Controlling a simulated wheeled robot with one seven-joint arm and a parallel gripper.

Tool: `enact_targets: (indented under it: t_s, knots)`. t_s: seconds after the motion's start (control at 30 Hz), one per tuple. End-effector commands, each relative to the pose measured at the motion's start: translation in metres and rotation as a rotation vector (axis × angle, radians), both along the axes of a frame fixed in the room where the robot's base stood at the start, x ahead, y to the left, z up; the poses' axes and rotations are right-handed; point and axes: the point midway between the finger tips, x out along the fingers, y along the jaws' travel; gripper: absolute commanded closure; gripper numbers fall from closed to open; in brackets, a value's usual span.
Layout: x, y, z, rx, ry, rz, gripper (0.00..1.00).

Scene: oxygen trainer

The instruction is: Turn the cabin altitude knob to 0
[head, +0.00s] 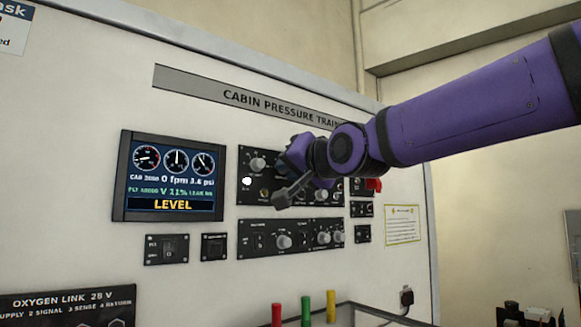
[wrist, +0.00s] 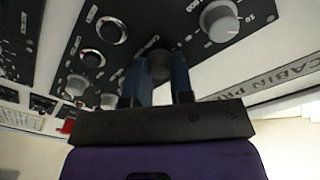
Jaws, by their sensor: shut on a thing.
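The upper control panel (head: 246,200) carries several knobs and is partly hidden by my arm in the head view. My gripper (wrist: 160,78) is at this panel, with its two blue fingers either side of a dark round knob (wrist: 160,63) and shut on it. This knob's label and pointer are hidden, so I cannot tell its setting or whether it is the cabin altitude knob. In the head view my gripper (head: 285,160) hides it. A larger grey knob (wrist: 219,19), with a printed scale including 10, stands beside it, apart from the fingers.
The display (head: 170,178) at left shows three dials and LEVEL; its small text is hard to read. A lower panel (head: 262,245) with knobs sits below my gripper. Red, green and yellow upright pieces (head: 304,310) stand in front. A red part (head: 373,184) is at right.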

Motion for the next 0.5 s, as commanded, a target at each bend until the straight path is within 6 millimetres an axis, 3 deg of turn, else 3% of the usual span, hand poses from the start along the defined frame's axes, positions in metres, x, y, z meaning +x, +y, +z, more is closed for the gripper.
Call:
enact_targets:
  t_s: [0.5]
  knots:
    - [0.0003, -0.0003, -0.0014, -0.296, -0.198, 0.0, 1.0]
